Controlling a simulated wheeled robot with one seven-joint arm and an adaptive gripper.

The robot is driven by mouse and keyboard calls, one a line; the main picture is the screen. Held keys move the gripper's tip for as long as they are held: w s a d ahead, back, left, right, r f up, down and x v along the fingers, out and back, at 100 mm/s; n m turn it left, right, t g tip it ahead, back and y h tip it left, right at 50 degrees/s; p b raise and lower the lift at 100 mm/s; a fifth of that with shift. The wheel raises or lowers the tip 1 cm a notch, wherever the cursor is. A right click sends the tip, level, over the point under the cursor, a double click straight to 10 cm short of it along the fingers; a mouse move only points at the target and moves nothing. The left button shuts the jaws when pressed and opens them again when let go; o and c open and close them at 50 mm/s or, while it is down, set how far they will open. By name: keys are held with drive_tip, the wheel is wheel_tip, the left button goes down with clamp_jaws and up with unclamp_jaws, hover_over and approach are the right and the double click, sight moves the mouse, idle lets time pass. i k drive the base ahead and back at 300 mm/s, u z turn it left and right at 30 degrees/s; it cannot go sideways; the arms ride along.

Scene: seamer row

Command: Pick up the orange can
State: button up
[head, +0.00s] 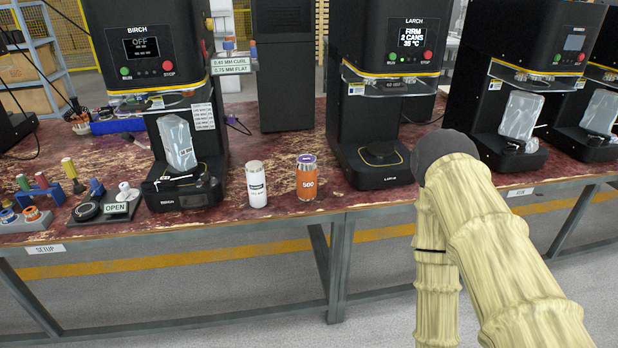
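The orange can (307,180) stands upright on the bench near its front edge, between the two seamers marked BIRCH and LARCH. It has a purple top and "500" on its side. A white can (257,186) stands upright just to its left, with a small gap between them. My arm, in a pale cloth-like sleeve, comes in from the lower right and ends in a dark rounded part to the right of the can. My gripper's fingers do not show in this view.
The BIRCH machine (148,40) is left of the cans, and the LARCH machine (388,45) is right of them. A small OPEN sign (116,208) and coloured tools sit at the far left. The worn red bench top (275,150) is clear behind the cans.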

sight(306, 176)
drive_tip(key=k, duration=1.3)
drive_tip(key=u, duration=0.7)
drive_tip(key=i, duration=0.7)
drive_tip(key=u, duration=0.8)
drive_tip(key=i, duration=0.95)
drive_tip(key=z, duration=0.9)
drive_tip(key=i, duration=0.9)
drive_tip(key=z, duration=0.95)
